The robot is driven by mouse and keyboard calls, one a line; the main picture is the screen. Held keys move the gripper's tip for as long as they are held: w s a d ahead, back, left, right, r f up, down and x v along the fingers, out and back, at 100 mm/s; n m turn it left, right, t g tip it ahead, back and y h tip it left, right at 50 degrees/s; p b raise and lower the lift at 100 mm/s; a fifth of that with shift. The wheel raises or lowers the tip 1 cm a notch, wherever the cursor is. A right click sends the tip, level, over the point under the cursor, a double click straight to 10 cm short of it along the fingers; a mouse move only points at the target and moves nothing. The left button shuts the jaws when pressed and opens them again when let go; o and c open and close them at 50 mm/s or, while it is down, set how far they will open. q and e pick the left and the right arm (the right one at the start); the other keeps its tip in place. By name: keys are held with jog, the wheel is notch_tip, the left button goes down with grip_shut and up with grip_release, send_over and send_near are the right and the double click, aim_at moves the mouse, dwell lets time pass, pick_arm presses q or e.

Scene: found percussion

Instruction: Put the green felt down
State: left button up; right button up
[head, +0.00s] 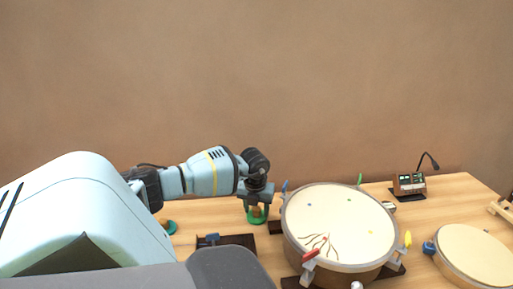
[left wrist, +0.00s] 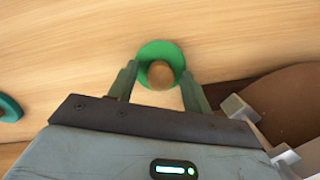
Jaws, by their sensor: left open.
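The green felt (left wrist: 147,52) is a round green disc with a brown round knob (left wrist: 160,75) at its middle. It lies on the wooden table in the left wrist view, and the felt also shows in the head view (head: 257,219), left of the big drum. My left gripper (left wrist: 158,78) is open, with one finger on each side of the knob. In the head view my left gripper (head: 257,204) points down over the felt and hides part of it. I cannot tell whether the fingers touch the knob. My right gripper is not in view.
A large drum (head: 340,220) with colored pegs stands right of the felt on dark supports. A teal round piece (head: 170,227) lies to the left. A dark block (head: 235,240) sits in front. A small device (head: 409,183) and another drum (head: 475,255) are at right.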

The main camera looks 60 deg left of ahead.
aim_at(255, 218)
pick_arm(q)
notch_tip(255, 218, up, 12)
jog(key=s+d, duration=0.1)
jog(key=shift+r, duration=0.15)
dwell(0.3)
